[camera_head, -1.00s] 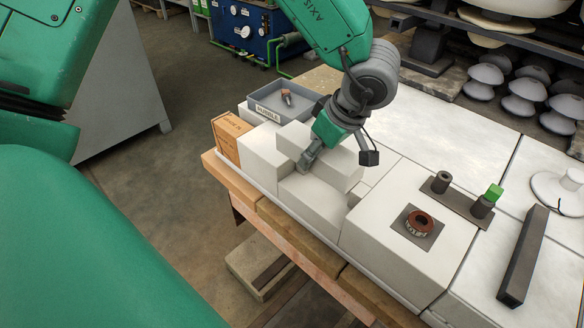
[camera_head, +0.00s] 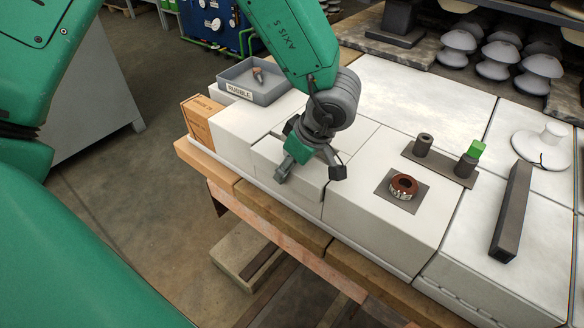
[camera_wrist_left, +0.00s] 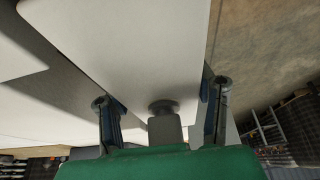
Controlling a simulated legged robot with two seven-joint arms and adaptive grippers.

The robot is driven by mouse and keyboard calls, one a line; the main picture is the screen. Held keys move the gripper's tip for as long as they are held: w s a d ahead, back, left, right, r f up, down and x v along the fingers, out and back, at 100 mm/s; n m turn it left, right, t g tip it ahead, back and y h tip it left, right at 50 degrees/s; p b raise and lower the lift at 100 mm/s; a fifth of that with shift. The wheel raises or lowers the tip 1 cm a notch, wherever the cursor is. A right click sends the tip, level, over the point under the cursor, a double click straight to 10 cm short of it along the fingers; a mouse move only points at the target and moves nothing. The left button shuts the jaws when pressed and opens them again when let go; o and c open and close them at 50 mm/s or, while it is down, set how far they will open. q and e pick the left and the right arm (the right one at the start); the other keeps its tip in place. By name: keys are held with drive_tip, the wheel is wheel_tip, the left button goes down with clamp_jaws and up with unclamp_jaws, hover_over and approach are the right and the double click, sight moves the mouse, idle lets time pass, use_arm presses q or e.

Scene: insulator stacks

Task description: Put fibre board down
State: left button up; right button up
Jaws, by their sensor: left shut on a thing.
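The fibre board appears to be the white slab (camera_head: 308,184) at the front of the row of white blocks on the bench. My left gripper (camera_head: 310,162) is over it, its fingers pointing down, shut on the slab. In the left wrist view the pale board (camera_wrist_left: 130,50) fills the space between the two fingers of the left gripper (camera_wrist_left: 162,108). In the head view the slab's top looks about level with the neighbouring white blocks. Whether its underside touches the bench is hidden. My right gripper is not in view.
A grey tray labelled RUBBLE (camera_head: 283,92) and a brown box (camera_head: 199,121) stand at left. To the right are a brown ring (camera_head: 403,186) on a dark pad, a stand with posts (camera_head: 440,168), a dark bar (camera_head: 511,213) and a white disc (camera_head: 541,148).

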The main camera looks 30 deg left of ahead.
use_arm(q)
drive_tip(key=shift+d+r, duration=0.1)
drive_tip(key=shift+r, duration=0.05)
drive_tip(key=o, duration=1.4)
drive_tip(key=shift+f, duration=0.2)
drive_tip(key=shift+a, duration=0.3)
drive_tip(key=shift+d+r, duration=0.2)
drive_tip(key=shift+r, duration=0.2)
drive_tip(key=p+v, duration=0.4)
drive_tip(key=v, duration=0.7)
drive_tip(key=shift+d+r, duration=0.2)
